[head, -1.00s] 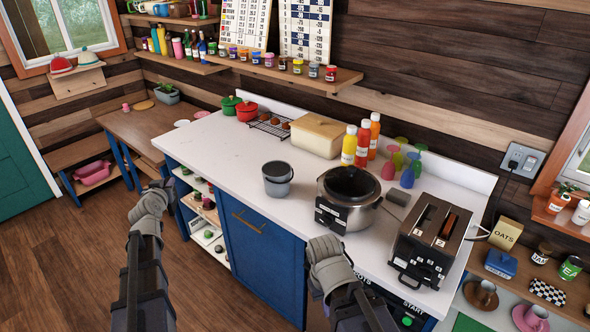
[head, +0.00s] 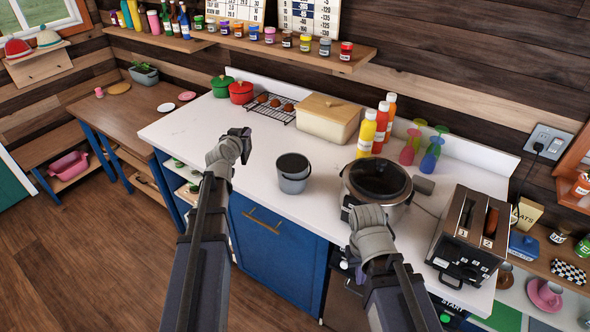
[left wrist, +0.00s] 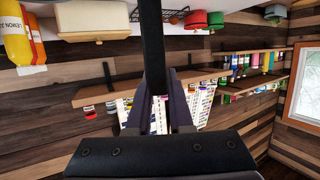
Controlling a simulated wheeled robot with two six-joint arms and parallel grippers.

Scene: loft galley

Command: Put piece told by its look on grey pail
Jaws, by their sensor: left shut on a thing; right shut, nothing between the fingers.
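The grey pail (head: 293,184) stands upright on the white counter, left of the slow cooker, with a dark top. My left gripper (head: 240,135) is raised over the counter, left of and beyond the pail, apart from it. In the left wrist view, its fingers (left wrist: 160,98) are shut on a long, dark, bar-like piece (left wrist: 152,45); its far end runs out of the picture. In the head view this piece shows only as a small black shape. My right gripper (head: 368,222) is in front of the slow cooker; its fingers are largely hidden.
The slow cooker (head: 398,215) and toaster (head: 470,225) stand right of the pail. Behind are a bread bin (head: 328,118), sauce bottles (head: 366,133), coloured glasses (head: 432,155), a rack (head: 270,112) and red and green pots (head: 240,92). The counter's left part is clear.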

